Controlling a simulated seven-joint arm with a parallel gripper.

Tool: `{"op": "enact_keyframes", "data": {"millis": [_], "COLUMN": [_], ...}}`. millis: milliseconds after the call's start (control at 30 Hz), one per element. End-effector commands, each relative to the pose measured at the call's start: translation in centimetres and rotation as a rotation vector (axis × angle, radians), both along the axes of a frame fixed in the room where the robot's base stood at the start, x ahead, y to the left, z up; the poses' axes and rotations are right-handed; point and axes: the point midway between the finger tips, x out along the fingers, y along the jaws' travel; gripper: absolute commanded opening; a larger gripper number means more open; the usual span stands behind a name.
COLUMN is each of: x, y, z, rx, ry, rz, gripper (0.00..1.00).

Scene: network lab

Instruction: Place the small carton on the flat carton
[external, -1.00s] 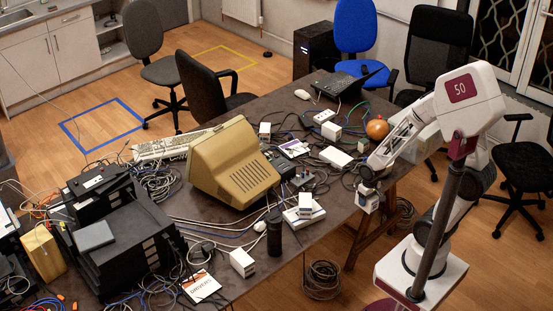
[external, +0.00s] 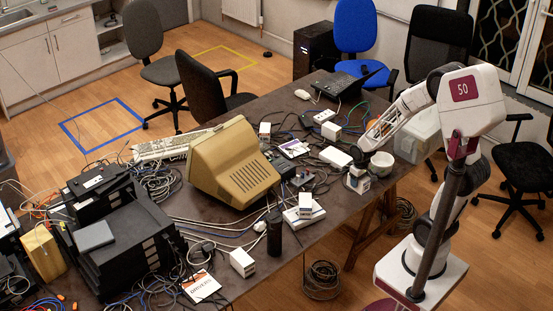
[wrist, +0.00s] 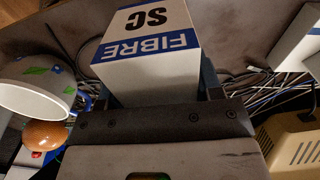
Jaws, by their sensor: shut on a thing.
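My gripper (external: 358,172) is shut on a small white carton (external: 357,184) near the table's right edge. In the wrist view the carton (wrist: 150,75) shows a blue band reading FIBRE and the letters SC; its gripped end is hidden by my gripper. A flat white carton (external: 335,156) lies on the table just behind and left of my gripper. I cannot tell for sure which flat one the task means. The held carton is apart from both.
A white mug (external: 381,163) with green leaves stands close right of my gripper, and shows at left in the wrist view (wrist: 35,85), beside an orange ball (wrist: 45,134). A beige monitor (external: 235,165), a dark cylinder (external: 274,235) and many cables crowd the table (external: 325,215).

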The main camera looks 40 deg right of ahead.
Motion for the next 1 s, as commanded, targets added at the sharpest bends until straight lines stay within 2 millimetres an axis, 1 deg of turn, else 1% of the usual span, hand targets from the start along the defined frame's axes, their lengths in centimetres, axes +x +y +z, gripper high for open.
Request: {"op": "enact_keyframes", "data": {"millis": [33, 200, 300, 400, 500, 633, 1000], "x": [1.4, 5.4, 7.3, 8.8, 9.8, 10.5, 10.7], "y": [-1.1, -4.5, -6.5, -8.1, -9.2, -10.1, -10.3], "z": [0.2, 0.9, 1.3, 1.5, 1.7, 1.9, 1.9], "rx": [0.000, 0.000, 0.000, 0.000, 0.000, 0.000, 0.000], "ry": [0.000, 0.001, 0.000, 0.001, 0.000, 0.001, 0.001], "rz": [0.000, 0.020, 0.030, 0.039, 0.047, 0.052, 0.055], "gripper": [0.31, 0.31, 0.31, 0.31, 0.31, 0.31, 0.31]}}
